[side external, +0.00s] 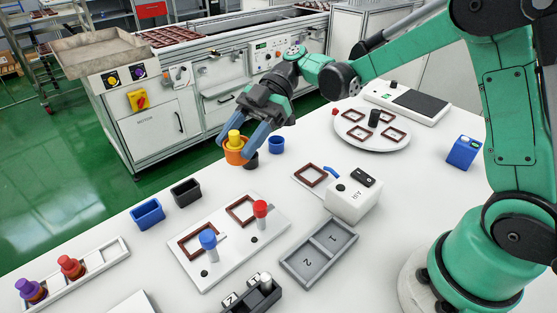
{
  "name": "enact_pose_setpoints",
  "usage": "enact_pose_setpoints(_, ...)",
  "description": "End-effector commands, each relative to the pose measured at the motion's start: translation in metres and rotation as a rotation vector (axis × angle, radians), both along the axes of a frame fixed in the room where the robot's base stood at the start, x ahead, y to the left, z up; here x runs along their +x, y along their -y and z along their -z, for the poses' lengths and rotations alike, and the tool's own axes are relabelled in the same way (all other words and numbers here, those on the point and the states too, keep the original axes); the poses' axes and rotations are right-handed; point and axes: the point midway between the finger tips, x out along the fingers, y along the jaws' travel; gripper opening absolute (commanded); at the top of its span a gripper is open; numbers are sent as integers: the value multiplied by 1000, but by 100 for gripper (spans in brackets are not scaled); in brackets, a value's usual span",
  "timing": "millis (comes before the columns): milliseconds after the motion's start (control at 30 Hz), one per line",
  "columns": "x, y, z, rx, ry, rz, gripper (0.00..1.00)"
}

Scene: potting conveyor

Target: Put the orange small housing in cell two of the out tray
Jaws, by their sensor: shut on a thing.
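My gripper (236,147) has blue fingers and is shut on an orange round housing (236,157), held above the far left edge of the white table. A yellow cylindrical piece (235,137) rises from the top of the housing; whether it is part of it I cannot tell. The grey two-cell tray (289,266), with cells marked 1 and 2, lies toward the front middle of the table. Cell 2 is the nearer left one, and both cells look empty. My gripper is behind and to the left of this tray, well apart from it.
A black cup (251,162) and a blue cup (277,144) stand close by my gripper. A white board (225,248) with brown frames and upright blue and red knobs lies left of the tray. A white box (352,204) stands behind the tray, a dark labelled block (250,300) before it.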

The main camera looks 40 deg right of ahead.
Motion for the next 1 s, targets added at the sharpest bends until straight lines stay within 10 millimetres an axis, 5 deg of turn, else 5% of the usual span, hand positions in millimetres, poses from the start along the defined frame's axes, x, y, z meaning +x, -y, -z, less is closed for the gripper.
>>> enact_pose_setpoints(200, -1, 0, -49, 0, 0, 0, 0)
enact_pose_setpoints(433, 0, 0, -69, 0, 0, 18, 0)
enact_pose_setpoints(667, 4, 5, -48, 1, 0, 330, 0)
enact_pose_setpoints(1000, 11, 53, -12, 2, 2, 1145, 0)
